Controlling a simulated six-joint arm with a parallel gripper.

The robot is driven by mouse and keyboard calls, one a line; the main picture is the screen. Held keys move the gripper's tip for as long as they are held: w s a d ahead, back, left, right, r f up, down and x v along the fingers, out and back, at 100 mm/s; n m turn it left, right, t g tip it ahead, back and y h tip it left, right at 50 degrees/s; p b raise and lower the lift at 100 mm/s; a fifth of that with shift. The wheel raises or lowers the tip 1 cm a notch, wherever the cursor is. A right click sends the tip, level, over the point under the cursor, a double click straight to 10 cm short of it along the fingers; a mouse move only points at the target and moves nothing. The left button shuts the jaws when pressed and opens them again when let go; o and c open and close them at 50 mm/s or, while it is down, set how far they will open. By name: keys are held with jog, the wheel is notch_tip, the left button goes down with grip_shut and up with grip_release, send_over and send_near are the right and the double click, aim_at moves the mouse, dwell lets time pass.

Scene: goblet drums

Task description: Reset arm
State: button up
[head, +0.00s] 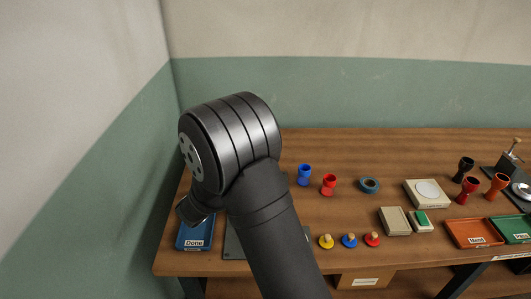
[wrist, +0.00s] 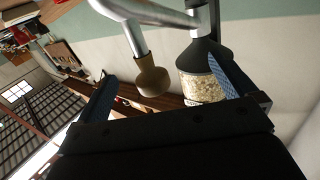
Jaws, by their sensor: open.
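My gripper (wrist: 162,64) is open in the wrist view, its two blue-grey fingers spread wide with nothing held. A brown knob on a metal lever (wrist: 152,80) and a jar of pale bits (wrist: 202,78) show beyond or between the fingers; I cannot tell how far off they are. In the head view my arm fills the middle left and its jaws cannot be made out. Small goblet drums stand upright on the bench: blue (head: 304,174) and red (head: 328,185) just right of my arm, and black (head: 464,168), red (head: 468,190) and orange (head: 497,187) farther right.
A blue "Done" tray (head: 195,240) lies at the left end, partly behind my arm. Orange (head: 474,239) and green (head: 514,237) trays lie at the right. A tape roll (head: 362,187), pale box (head: 421,201) and several coloured knobbed pieces (head: 349,242) stand between. Walls close the left and back.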

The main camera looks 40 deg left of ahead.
jog(key=s+a+r+n+g+y, duration=0.4)
jog(key=a+r+n+g+y, duration=0.2)
jog(key=a+r+g+y, duration=0.5)
jog(key=s+d+r+n+g+h, duration=0.25)
jog(key=d+r+n, duration=0.2)
jog(key=r, duration=0.45)
jog(key=w+d+r+h, duration=0.1)
jog(key=d+r+h, duration=0.2)
jog(key=d, duration=0.7)
jog(key=w+d+r+h, duration=0.1)
jog(key=d+r+h, duration=0.15)
jog(key=d, duration=0.75)
jog(key=w+a+f+g, duration=0.1)
jog(key=w+a+f, duration=0.1)
jog(key=a+f, duration=0.3)
notch_tip(320, 180, down, 3)
jog(key=shift+w+f+n, duration=0.1)
jog(key=shift+w+n, duration=0.3)
jog(key=shift+n, duration=0.05)
jog(key=v, duration=1)
